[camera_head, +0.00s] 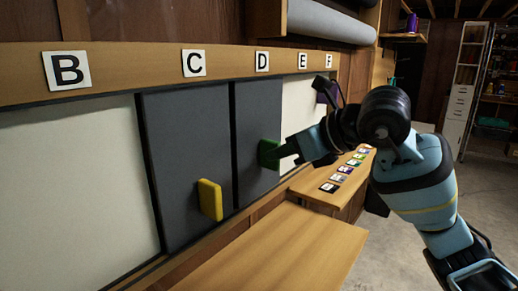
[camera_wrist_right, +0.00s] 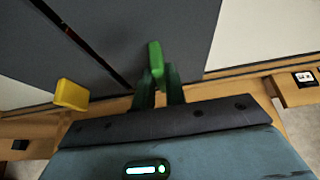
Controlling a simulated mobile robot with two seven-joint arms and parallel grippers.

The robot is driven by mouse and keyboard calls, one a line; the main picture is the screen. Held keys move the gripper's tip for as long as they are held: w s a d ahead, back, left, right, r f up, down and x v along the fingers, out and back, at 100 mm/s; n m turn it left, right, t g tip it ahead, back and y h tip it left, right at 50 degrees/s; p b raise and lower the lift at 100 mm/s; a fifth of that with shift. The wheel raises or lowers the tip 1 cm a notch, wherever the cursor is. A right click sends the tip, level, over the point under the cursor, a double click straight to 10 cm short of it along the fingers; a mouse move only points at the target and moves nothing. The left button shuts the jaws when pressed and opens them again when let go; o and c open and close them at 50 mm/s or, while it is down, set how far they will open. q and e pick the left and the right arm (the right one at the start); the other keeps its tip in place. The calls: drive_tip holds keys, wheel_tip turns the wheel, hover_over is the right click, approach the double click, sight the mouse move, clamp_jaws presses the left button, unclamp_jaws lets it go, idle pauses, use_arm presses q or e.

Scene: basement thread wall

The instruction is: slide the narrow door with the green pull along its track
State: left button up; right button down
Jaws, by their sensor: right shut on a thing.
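The narrow dark grey door (camera_head: 258,115) hangs in the track under the letter D, and its green pull (camera_head: 268,153) stands out near its lower right. My right gripper (camera_head: 283,150) reaches in from the right and is shut on the green pull. In the right wrist view the green pull (camera_wrist_right: 156,62) rises between the two dark fingers (camera_wrist_right: 159,88). The fingers hide the lower part of the pull. My left gripper is in neither view.
A wider grey door (camera_head: 185,145) with a yellow pull (camera_head: 210,199) stands just left, under the letter C. Pale panels lie at left (camera_head: 75,185) and right of the doors. A wooden bench (camera_head: 285,250) runs below. Small labelled cards (camera_head: 340,177) lie on the shelf at right.

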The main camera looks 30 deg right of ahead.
drive_tip(key=w+d, duration=0.5)
drive_tip(key=d, duration=0.7)
drive_tip(key=shift+d, duration=0.15)
drive_tip(key=c, duration=1.6)
unclamp_jaws()
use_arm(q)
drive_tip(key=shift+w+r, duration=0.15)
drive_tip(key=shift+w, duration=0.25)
use_arm(e)
drive_tip(key=shift+o, duration=0.6)
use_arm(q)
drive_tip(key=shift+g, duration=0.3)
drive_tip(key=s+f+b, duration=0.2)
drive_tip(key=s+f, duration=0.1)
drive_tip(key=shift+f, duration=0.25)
use_arm(e)
drive_tip(key=s+d, duration=0.2)
drive_tip(key=s, duration=0.4)
drive_tip(key=shift+s+d, duration=0.2)
drive_tip(key=shift+d, duration=0.1)
